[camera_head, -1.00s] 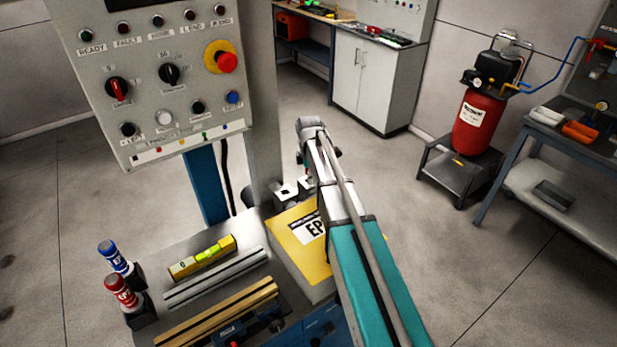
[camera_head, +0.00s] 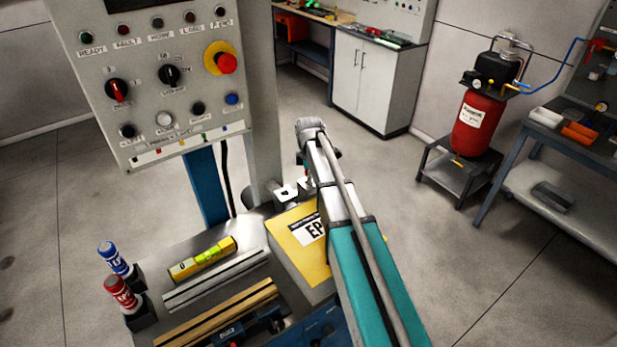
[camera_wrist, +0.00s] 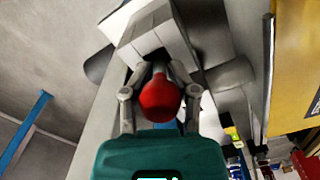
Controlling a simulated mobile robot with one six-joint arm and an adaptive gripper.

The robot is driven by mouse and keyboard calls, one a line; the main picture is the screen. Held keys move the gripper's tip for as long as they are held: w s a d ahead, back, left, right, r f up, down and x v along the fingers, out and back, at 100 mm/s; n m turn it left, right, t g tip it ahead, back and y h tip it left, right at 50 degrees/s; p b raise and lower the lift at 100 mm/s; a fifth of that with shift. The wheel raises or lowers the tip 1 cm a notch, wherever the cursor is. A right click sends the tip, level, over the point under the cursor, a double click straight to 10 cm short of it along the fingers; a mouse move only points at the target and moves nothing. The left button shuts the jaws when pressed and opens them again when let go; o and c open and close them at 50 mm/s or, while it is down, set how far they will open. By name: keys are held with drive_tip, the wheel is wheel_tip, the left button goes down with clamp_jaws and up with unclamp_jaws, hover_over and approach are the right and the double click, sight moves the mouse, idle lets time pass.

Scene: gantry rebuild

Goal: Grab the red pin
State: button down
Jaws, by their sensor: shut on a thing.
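The red pin (camera_wrist: 160,100) shows in the wrist view as a round red head between the two fingers. My gripper (camera_wrist: 160,75) is shut on it, with one finger on each side. A pale grey block (camera_wrist: 157,35) lies just beyond the pin. The pin's shank is hidden, so I cannot tell whether it sits in the block. In the head view my arm largely hides the gripper and the pin, close to the small white pieces (camera_head: 287,193) at the back of the bench.
A yellow box (camera_head: 290,236) lies left of my arm. A yellow level (camera_head: 203,259), metal rails (camera_head: 215,281) and blue and red markers (camera_head: 118,290) are on the bench (camera_head: 170,250). The control panel (camera_head: 165,130) stands above its back edge.

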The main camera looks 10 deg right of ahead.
drive_tip(key=shift+r, duration=0.2)
wheel_tip(320, 180, up, 10)
drive_tip(key=p, duration=1)
drive_tip(key=shift+f, duration=0.2)
